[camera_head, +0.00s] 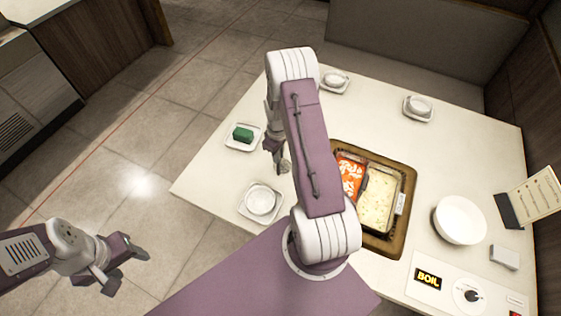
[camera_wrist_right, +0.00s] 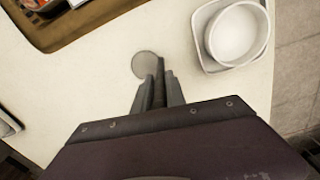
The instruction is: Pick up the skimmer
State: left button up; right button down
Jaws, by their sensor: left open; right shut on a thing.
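The skimmer has a round grey head (camera_head: 284,166) that shows below my right gripper (camera_head: 273,145) in the head view. In the right wrist view the skimmer's disc (camera_wrist_right: 146,65) lies just beyond the fingertips. The right gripper (camera_wrist_right: 159,92) is shut on the skimmer's thin dark handle, between its two fingers. The disc appears over the white table, but I cannot tell whether it touches it. My left gripper (camera_head: 127,270) is open and empty, out over the floor to the left of the table.
A two-part pot with red broth (camera_head: 350,172) and pale broth (camera_head: 377,200) sits in a brown tray (camera_head: 398,240).

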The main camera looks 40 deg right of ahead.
jog(key=shift+r, duration=0.15)
jog(key=shift+r, duration=0.3)
jog(key=s+d+r+b, duration=0.2)
jog(key=s+r, duration=0.8)
jog(key=s, duration=0.1)
jog(key=shift+s, duration=0.3)
jog(key=shift+r, duration=0.1)
